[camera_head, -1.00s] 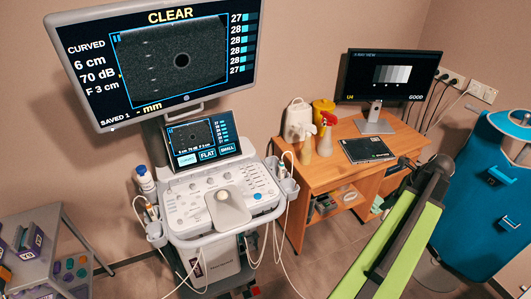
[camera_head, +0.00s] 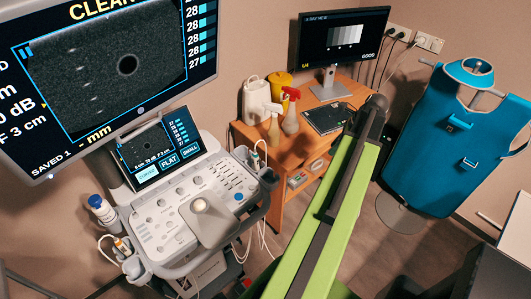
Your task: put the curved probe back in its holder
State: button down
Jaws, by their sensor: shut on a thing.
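The ultrasound cart (camera_head: 190,215) stands at the left with its keyboard panel facing me. A left side holder (camera_head: 128,262) on the cart has a pale probe with an orange band (camera_head: 122,245) standing in it. A right side holder (camera_head: 266,178) has another slim probe (camera_head: 256,156) with a cable. I cannot tell from their shape which, if either, is the curved probe. My green and black arm (camera_head: 325,215) reaches from the bottom up towards the desk. My gripper does not show, and nothing in its jaws can be seen.
A grey block with a pale knob (camera_head: 200,205) sits on the cart's panel. A large screen (camera_head: 110,75) hangs over the cart. A wooden desk (camera_head: 290,150) holds spray bottles and a monitor (camera_head: 340,45). A blue apron on a stand (camera_head: 455,140) is at the right.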

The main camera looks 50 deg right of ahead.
jog(key=w+a+n+g+y, duration=0.2)
jog(key=w+a+n, duration=0.4)
jog(key=w+a, duration=0.3)
jog(key=n+g+y, duration=0.1)
jog(key=n+g, duration=0.1)
jog(key=n, duration=0.5)
send_over(264, 181)
jog(key=d, duration=0.2)
jog(key=shift+w+r, duration=0.2)
jog(key=shift+r, duration=0.05)
jog(key=shift+f, duration=0.1)
notch_tip(264, 181, down, 11)
jog(key=b, duration=1)
jog(key=shift+d+b, duration=0.1)
jog(key=shift+b, duration=0.2)
jog(key=shift+f+b, duration=0.2)
jog(key=shift+b, duration=0.1)
jog(key=c, duration=1)
grip_release()
jog(key=shift+c, duration=0.2)
jog(key=shift+r, duration=0.1)
